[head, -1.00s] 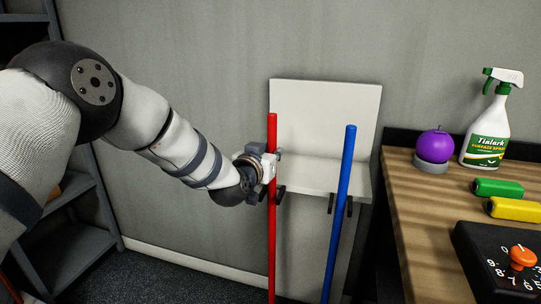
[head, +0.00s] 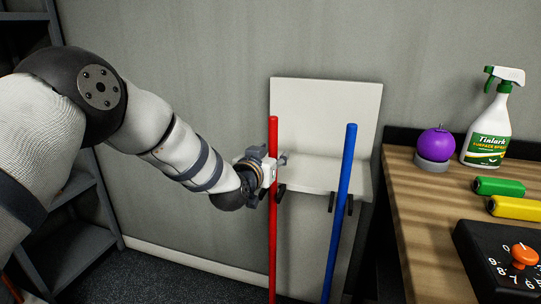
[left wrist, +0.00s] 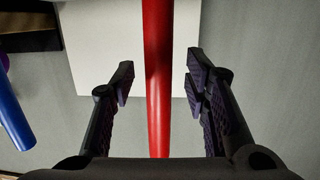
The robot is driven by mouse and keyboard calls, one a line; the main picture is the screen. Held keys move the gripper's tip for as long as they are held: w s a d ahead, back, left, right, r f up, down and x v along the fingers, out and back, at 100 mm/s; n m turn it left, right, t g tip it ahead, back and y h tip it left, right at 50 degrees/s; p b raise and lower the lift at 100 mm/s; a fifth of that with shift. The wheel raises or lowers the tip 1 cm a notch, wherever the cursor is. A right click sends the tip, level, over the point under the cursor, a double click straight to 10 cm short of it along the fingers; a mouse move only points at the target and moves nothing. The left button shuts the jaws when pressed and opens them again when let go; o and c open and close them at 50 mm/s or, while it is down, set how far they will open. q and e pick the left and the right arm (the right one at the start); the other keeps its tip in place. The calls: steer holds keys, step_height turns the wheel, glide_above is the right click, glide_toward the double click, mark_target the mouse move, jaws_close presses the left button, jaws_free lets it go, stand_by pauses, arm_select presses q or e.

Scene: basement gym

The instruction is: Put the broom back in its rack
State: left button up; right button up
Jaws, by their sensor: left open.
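A long red pole (head: 272,240), which looks like the broom's handle, stands upright at the left place of the white wall rack (head: 326,112). Its lower end is out of view. A dark pair of prongs (head: 280,191) on the rack is beside the red pole; I cannot tell how fully it sits between them. My left gripper (head: 274,168) is at the pole just above the prongs. In the left wrist view, my left gripper (left wrist: 162,85) is open, with one finger on each side of the red pole (left wrist: 158,60) and gaps between. My right gripper is not in view.
A blue pole (head: 340,210) leans slightly at the rack's right prongs. A wooden table (head: 420,215) at the right holds a spray bottle (head: 488,130), a purple ball-shaped object (head: 436,143) and other items. Grey shelving (head: 75,240) stands at the left.

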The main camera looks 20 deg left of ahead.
arm_select(q)
steer(key=s+a+r, duration=0.1)
steer(key=s+r, duration=0.1)
steer(key=s, duration=1)
steer(key=s+a+f+g+p, duration=0.1)
steer(key=s+f+g, duration=0.3)
steer(key=s+f, duration=0.7)
steer(key=s+f+g+p, duration=0.1)
steer(key=s+f+g, duration=0.55)
steer(key=f, duration=0.65)
steer(key=s+a+f+g, duration=0.1)
steer(key=s+f+g, duration=0.1)
steer(key=s, duration=0.9)
steer(key=s+a+f+n+g+y+p, duration=0.1)
steer(key=s+f+g, duration=0.1)
steer(key=s, duration=0.9)
steer(key=s+a+f+g+p, duration=0.1)
steer(key=s+g, duration=0.3)
steer(key=s, duration=0.8)
steer(key=shift+a+f, duration=0.35)
steer(key=shift+f, duration=0.3)
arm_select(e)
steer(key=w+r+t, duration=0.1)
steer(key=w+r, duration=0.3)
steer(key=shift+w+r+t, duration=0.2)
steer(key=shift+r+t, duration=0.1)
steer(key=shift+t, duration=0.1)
